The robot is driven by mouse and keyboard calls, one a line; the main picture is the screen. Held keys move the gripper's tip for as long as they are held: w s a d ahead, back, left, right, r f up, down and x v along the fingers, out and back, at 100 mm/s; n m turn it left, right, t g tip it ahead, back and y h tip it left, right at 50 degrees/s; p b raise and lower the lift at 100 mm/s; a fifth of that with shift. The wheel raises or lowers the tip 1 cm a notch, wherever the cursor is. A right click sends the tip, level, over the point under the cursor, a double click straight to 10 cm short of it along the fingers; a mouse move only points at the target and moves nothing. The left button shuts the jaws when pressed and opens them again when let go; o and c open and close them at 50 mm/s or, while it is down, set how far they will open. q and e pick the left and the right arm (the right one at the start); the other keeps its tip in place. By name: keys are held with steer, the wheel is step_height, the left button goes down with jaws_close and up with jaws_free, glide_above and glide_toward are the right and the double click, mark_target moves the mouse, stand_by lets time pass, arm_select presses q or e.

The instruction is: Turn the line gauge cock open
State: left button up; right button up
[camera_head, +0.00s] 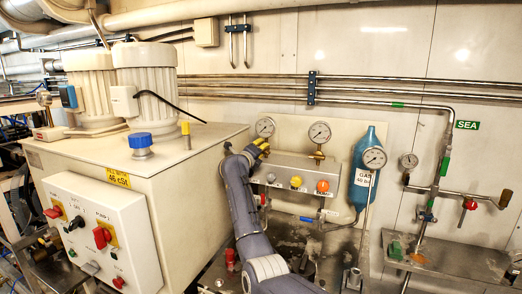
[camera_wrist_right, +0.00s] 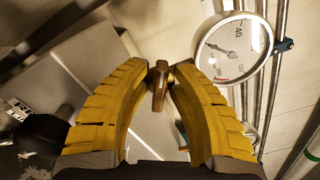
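The line gauge cock (camera_wrist_right: 158,88) is a small brass fitting with a lever, seen in the right wrist view beside a round white dial gauge (camera_wrist_right: 233,48). My right gripper (camera_wrist_right: 160,72) has yellow fingers, one on each side of the cock. Its lever hangs between them with visible gaps around it. Contact at the tips cannot be made out. In the head view my right gripper (camera_head: 258,148) is just below the left wall gauge (camera_head: 265,127) and hides the cock there. My left gripper is not in view.
A steel panel (camera_head: 285,178) with several knobs is below the gripper. Another gauge (camera_head: 319,132) and a blue gas bottle (camera_head: 362,188) stand to the right. A large cream tank unit (camera_head: 185,165) with a control box (camera_head: 105,235) is close on the left.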

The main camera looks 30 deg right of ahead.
jaws_close()
steer(key=shift+m, duration=0.3)
steer(key=m, duration=0.5)
steer(key=shift+s+d+r+m, duration=0.1)
steer(key=shift+s+r+m, duration=0.05)
steer(key=shift+r+m, duration=0.15)
steer(key=m, duration=0.5)
steer(key=shift+s+d, duration=0.2)
steer(key=shift+s, duration=0.05)
steer(key=shift+m, duration=0.4)
steer(key=shift+r, duration=0.1)
jaws_free()
